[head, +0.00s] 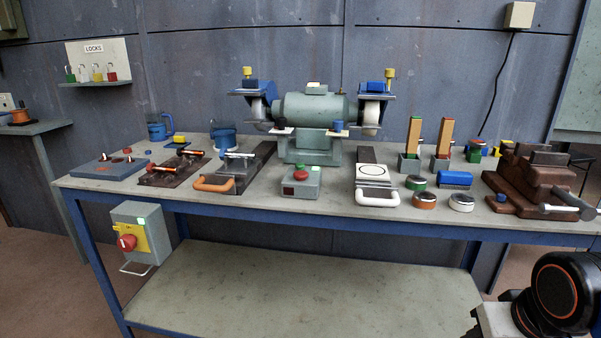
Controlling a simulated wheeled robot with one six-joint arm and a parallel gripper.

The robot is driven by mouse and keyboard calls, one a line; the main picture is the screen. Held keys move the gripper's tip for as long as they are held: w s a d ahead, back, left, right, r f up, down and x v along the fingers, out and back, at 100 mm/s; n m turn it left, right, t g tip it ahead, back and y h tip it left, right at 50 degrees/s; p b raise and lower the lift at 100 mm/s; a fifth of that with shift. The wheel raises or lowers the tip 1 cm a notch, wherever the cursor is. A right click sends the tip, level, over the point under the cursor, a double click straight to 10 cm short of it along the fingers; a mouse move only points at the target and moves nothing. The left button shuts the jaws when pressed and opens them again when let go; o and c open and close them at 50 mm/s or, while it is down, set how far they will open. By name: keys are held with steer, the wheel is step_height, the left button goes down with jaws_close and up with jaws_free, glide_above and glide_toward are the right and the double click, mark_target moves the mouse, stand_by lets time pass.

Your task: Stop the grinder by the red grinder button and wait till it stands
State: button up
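The grinder (316,108) is a grey-green bench machine at the back middle of the bench, with a blue guard over the wheel at each end. A single picture does not tell whether its wheels turn. The red grinder button (300,174) sits on top of a small grey-green switch box (301,188) in front of the grinder. A bright green spot (316,168) shows beside it on the box. Nothing touches the button. My gripper is not in view; only a black, orange-ringed link of my arm shows at the bottom right.
The bench (330,213) holds tools on both sides of the box: an orange-handled one (214,184) left, a white-handled one (377,199) right. A brown vise (535,180) stands far right. A box with a red knob (127,243) hangs below the bench's left end.

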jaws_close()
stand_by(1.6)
